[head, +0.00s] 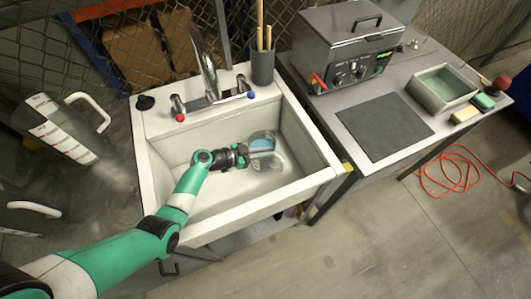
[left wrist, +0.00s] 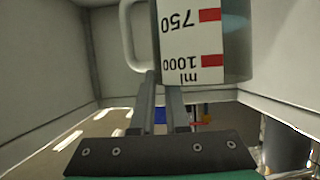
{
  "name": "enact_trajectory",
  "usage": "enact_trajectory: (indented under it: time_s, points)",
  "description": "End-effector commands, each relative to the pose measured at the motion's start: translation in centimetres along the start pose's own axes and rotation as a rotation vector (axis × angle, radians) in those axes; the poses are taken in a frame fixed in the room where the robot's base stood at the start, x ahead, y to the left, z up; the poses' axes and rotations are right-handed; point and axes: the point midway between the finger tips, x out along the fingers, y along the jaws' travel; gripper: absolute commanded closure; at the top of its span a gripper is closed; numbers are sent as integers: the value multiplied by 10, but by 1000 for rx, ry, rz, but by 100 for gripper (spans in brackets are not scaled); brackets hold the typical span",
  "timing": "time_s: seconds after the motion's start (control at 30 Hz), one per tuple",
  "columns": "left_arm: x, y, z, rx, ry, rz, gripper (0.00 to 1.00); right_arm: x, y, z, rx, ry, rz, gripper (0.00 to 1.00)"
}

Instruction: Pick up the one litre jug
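A clear jug (head: 272,152) with some blue inside is in the white sink (head: 325,165). The left wrist view shows a jug (left wrist: 235,60) with a white label and red marks, reading 750 and 1000 ml upside down, and a pale handle (left wrist: 131,35) on its left. My left gripper (head: 250,153) reaches into the sink at the jug's left side. In the left wrist view its two fingers (left wrist: 163,82) are close together with a narrow gap, at the handle and label edge. Whether they grip anything is unclear. My right gripper is not in view.
Two more handled jugs, one with a marked label (head: 62,128) and one lower down (head: 32,212), are at the left. The tap (head: 208,75) and a dark cup of rods (head: 262,68) stand behind the basin. A table at the right holds a metal bath (head: 345,50) and dark mat (head: 385,125).

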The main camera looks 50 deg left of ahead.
Motion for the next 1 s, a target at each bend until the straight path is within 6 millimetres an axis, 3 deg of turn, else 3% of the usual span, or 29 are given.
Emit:
enact_trajectory:
  time_s: [0.47, 1.0]
  points:
    - [-13, 0, -34, 2, 4, -1, 100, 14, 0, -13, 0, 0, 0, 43]
    - [-45, -1, -112, 1, 5, -1, 100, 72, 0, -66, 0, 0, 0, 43]
